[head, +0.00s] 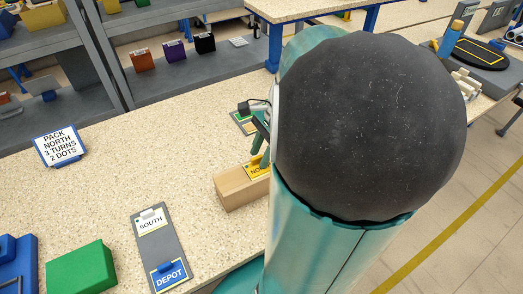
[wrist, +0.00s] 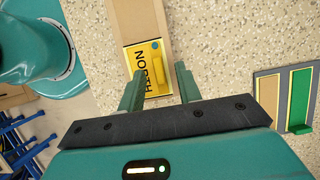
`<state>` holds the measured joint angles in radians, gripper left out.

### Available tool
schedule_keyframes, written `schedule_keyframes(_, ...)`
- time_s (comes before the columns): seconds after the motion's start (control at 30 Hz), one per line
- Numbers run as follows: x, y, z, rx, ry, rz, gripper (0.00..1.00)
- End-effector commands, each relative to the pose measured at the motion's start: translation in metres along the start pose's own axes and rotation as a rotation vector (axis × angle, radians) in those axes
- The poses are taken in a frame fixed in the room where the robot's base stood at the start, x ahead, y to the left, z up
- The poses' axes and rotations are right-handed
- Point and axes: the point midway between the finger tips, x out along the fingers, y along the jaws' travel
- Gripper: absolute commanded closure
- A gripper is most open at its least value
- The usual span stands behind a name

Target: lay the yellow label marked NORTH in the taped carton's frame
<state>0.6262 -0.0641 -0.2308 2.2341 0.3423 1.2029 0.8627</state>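The yellow label (head: 257,168) with dark lettering lies on top of a tan block (head: 238,190) on the speckled bench. In the wrist view the label (wrist: 138,58) has a blue dot and a raised yellow bar (wrist: 159,85); its lettering looks like NORTH, seen sideways. My gripper (wrist: 160,85) is open, its two green fingers on either side of the label's near end, with gaps beside the bar. In the head view my gripper (head: 262,158) is just above the label, partly hidden by my arm.
A grey board (wrist: 285,98) with tan and green panels lies to the right in the wrist view. A grey DEPOT board (head: 172,270) holds a white SOUTH label (head: 151,222). A sign (head: 58,145) reads PACK NORTH, 3 TURNS, 2 DOTS. A green block (head: 80,267) stands front left.

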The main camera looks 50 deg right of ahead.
Motion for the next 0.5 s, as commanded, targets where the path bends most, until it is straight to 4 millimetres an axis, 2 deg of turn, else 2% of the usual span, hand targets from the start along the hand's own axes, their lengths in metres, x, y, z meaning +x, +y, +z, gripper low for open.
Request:
schedule_keyframes(0.27,-0.004,0.000,0.000,0.000,0.001,-0.002,0.66)
schedule_keyframes(0.37,-0.016,-0.001,0.000,0.000,0.001,-0.004,0.66)
schedule_keyframes(0.5,-0.042,-0.001,0.000,-0.001,0.002,-0.005,0.66)
